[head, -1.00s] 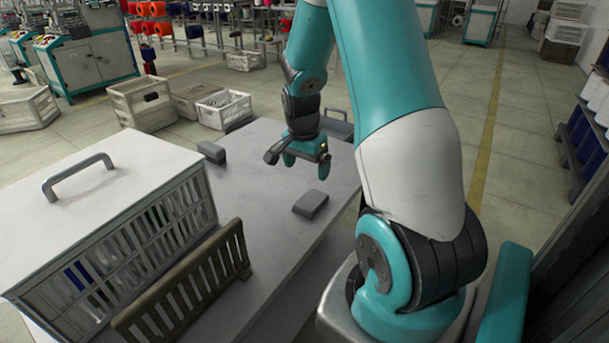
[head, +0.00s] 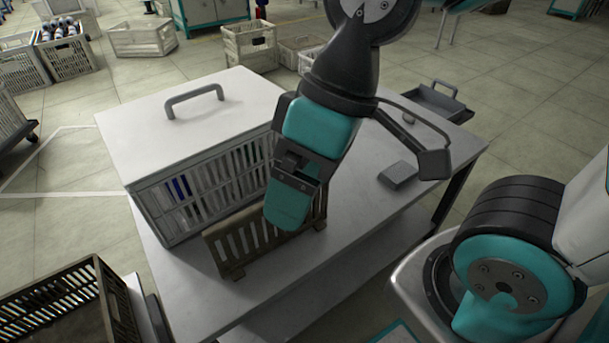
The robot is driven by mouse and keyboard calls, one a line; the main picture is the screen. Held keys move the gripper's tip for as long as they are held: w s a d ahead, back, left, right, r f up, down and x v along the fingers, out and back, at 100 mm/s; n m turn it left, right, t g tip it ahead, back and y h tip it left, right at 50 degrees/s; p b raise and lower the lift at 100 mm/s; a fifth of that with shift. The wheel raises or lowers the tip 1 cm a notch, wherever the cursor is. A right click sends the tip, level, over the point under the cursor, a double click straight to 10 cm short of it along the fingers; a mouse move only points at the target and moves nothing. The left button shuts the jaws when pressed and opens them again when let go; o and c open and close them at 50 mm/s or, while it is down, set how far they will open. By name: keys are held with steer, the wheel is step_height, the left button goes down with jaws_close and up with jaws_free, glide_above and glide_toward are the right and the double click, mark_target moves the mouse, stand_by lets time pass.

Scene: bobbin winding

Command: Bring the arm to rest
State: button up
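My gripper (head: 299,170) is raised in the middle of the head view, in front of the lidded crate and above the table in the picture. Its two teal fingers stand apart, with the dark palm between them and nothing seen held there. The dark wrist and camera bracket lie above and to the right of it. The gripper covers part of the crate's right end and part of the slatted brown rack (head: 238,244) in front of it.
The white lidded crate (head: 150,136) with a grey handle stands on the white table (head: 350,215). A small grey block (head: 397,175) and a grey tray (head: 432,103) are on the table's right side. A brown crate (head: 60,300) is at lower left. Pale crates stand on the floor behind.

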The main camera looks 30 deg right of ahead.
step_height(320, 180, up, 23)
steer(key=p, duration=2.3)
steer(key=shift+w+r, duration=0.1)
